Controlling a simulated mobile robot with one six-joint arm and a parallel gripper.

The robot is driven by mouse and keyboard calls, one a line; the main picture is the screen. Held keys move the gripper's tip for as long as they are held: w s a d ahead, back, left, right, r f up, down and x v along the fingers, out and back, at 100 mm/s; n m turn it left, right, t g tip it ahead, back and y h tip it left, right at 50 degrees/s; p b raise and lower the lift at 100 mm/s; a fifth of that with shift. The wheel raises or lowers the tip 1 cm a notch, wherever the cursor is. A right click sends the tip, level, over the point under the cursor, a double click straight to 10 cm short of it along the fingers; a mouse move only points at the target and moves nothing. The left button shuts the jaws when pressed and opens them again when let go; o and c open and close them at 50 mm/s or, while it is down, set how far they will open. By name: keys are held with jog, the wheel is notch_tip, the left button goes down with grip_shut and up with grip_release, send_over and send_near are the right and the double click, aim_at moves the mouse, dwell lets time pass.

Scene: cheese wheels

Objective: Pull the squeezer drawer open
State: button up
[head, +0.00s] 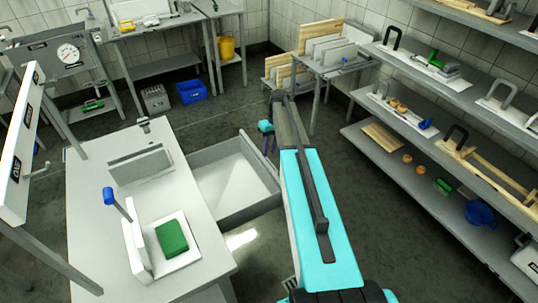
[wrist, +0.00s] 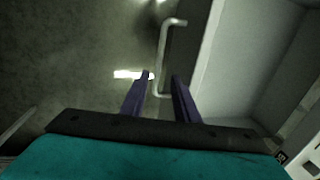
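The drawer (head: 213,157) stands pulled out to the right from the pale worktable (head: 90,210) and looks empty. In the wrist view the drawer's front wall (wrist: 205,60) runs beside its pale bar handle (wrist: 163,50). My gripper (head: 268,142) is just outside the drawer's front, at its far end. In the wrist view my gripper (wrist: 159,80) has its two dark purple fingers apart, with the near end of the handle showing in the gap between them. I cannot tell whether the fingers touch the handle. The squeezer on the table has a blue-knobbed lever (head: 118,204).
A green block (head: 172,237) lies in the white holder on the table. Shelves with tools (head: 440,110) line the right side. A blue crate (head: 192,92) and a yellow bucket (head: 226,48) are at the back. The floor beyond the drawer is clear.

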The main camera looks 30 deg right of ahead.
notch_tip(320, 180, up, 10)
jog(key=d+b, duration=0.2)
dwell(0.4)
dwell(0.4)
